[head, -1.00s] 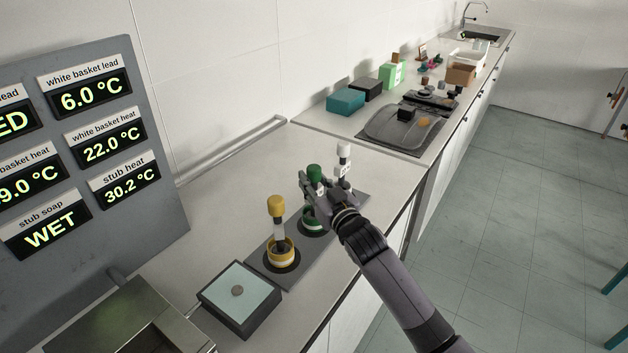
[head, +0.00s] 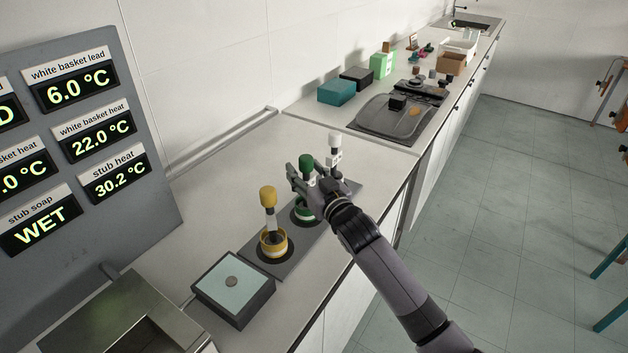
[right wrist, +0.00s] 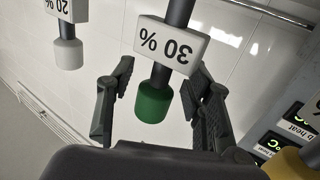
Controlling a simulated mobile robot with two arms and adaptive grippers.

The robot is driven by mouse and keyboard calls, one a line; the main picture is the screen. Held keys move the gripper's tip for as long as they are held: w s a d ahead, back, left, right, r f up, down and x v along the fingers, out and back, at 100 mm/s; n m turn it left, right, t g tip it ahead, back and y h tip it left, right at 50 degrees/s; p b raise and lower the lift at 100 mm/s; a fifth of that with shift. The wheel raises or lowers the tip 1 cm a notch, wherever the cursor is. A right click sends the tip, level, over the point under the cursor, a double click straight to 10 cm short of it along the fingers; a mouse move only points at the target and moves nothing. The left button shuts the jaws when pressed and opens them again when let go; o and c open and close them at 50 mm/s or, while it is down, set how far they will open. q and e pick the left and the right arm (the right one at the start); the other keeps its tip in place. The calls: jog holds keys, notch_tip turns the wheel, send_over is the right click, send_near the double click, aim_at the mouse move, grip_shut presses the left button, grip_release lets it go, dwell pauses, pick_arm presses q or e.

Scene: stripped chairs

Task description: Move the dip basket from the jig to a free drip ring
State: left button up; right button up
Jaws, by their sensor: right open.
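A green-topped dip basket (head: 306,161) stands upright on a dark grey plate (head: 308,238) on the counter, between a yellow-topped basket (head: 268,197) and a white-topped one (head: 335,140). My right gripper (head: 306,178) is at the green one, partly hiding it. In the right wrist view my right gripper (right wrist: 161,78) is open, with fingers on either side of the green handle (right wrist: 153,102) and its "30 %" tag; gaps show beside the handle. The white handle (right wrist: 68,52) with a "20 %" tag is left of the fingers. I cannot tell which holder is the jig. My left gripper is out of view.
A display panel (head: 75,235) stands at the left; its stub soap line reads WET. A box with a pale blue top (head: 233,280) sits in front of the yellow basket. The counter behind the plate (head: 225,185) is clear. A grey tray (head: 390,122) lies farther back.

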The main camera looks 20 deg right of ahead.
jog(key=s+d+b, duration=0.2)
jog(key=s, duration=0.9)
jog(key=shift+s, duration=0.4)
